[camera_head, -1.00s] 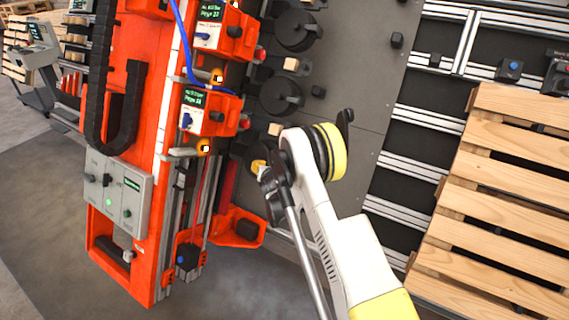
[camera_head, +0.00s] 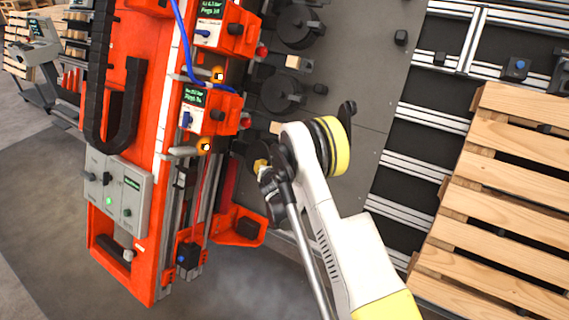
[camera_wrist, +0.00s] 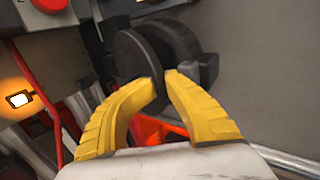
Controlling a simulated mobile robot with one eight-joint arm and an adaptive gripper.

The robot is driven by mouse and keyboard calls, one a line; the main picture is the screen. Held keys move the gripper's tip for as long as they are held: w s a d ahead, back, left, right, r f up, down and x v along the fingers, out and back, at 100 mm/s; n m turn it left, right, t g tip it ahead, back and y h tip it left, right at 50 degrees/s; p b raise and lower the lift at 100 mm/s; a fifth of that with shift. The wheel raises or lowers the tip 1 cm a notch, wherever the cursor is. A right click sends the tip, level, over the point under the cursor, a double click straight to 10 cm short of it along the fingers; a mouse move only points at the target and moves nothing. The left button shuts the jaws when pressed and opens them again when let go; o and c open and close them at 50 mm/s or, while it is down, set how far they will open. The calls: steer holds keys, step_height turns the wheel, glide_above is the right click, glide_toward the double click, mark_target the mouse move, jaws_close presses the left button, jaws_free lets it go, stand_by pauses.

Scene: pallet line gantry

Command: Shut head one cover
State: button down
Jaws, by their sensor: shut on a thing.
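In the wrist view, my gripper (camera_wrist: 164,84) has its two yellow fingers closed on the edge of a dark round cover (camera_wrist: 136,58). In the head view, my arm's wrist hides most of this cover and head. A bit of yellow finger (camera_head: 260,164) shows at the wrist's left side.
Two more dark round heads (camera_head: 281,90) (camera_head: 298,30) sit higher on the grey panel (camera_head: 360,60). An orange carriage (camera_head: 150,200) with control boxes and a blue cable stands close on the left. A wooden pallet (camera_head: 500,210) stands at right.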

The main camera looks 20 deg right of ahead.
steer(key=s+a+r, duration=0.3)
steer(key=a, duration=0.1)
steer(key=shift+s+p, duration=0.3)
steer(key=shift+s, duration=0.1)
stand_by(0.5)
stand_by(0.4)
